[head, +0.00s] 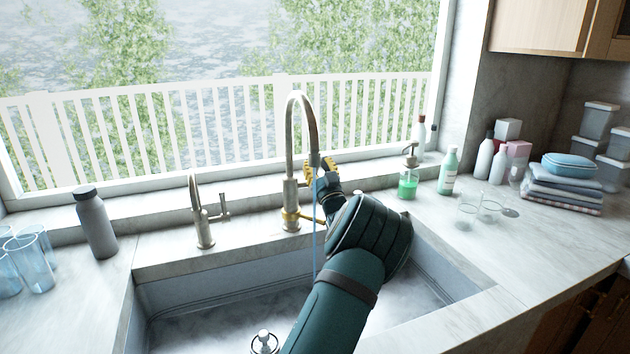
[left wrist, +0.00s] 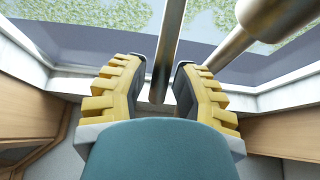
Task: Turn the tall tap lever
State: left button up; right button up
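The tall tap (head: 291,190) stands behind the sink, with a curved metal neck and a yellowish collar (head: 290,214) low on its body. A thin yellowish bar runs right from the collar, seemingly its lever (head: 312,219). My left gripper (head: 322,172), with yellow ridged fingers, is beside the spout end, right of the tap body. In the left wrist view its fingers are apart, with a thin metal rod (left wrist: 168,45) showing in the gap; I cannot tell whether it touches. A thicker metal cylinder (left wrist: 272,18) is at upper right. My right gripper is not in view.
A thin blue line, like water, drops from the spout into the sink (head: 215,281). A small tap (head: 204,232) stands left. Soap dispenser (head: 408,184), bottle (head: 448,172) and glasses (head: 468,210) stand right. A grey bottle (head: 96,224) stands left. The window is behind.

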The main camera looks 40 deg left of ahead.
pick_arm(q)
grip_shut()
jog(key=shift+w+a+r+g+h, duration=0.15)
jog(key=shift+a+g+h, duration=0.1)
jog(key=shift+a+h, duration=0.15)
jog(key=shift+w+a+r+g+h, duration=0.15)
jog(key=shift+a+g+h, duration=0.1)
jog(key=shift+h, duration=0.25)
jog(key=a+h, duration=0.1)
jog(key=w+g+h, duration=0.1)
jog(key=a+h, duration=0.1)
jog(key=shift+w+a+r+g+h, duration=0.2)
jog(key=shift+a+r+g+h, duration=0.1)
jog(key=shift+a+g, duration=0.1)
jog(key=shift+o, duration=2.4)
grip_release()
jog(key=shift+d, duration=0.1)
jog(key=shift+d, duration=0.1)
jog(key=v, duration=1.2)
jog(key=shift+s+f, duration=0.1)
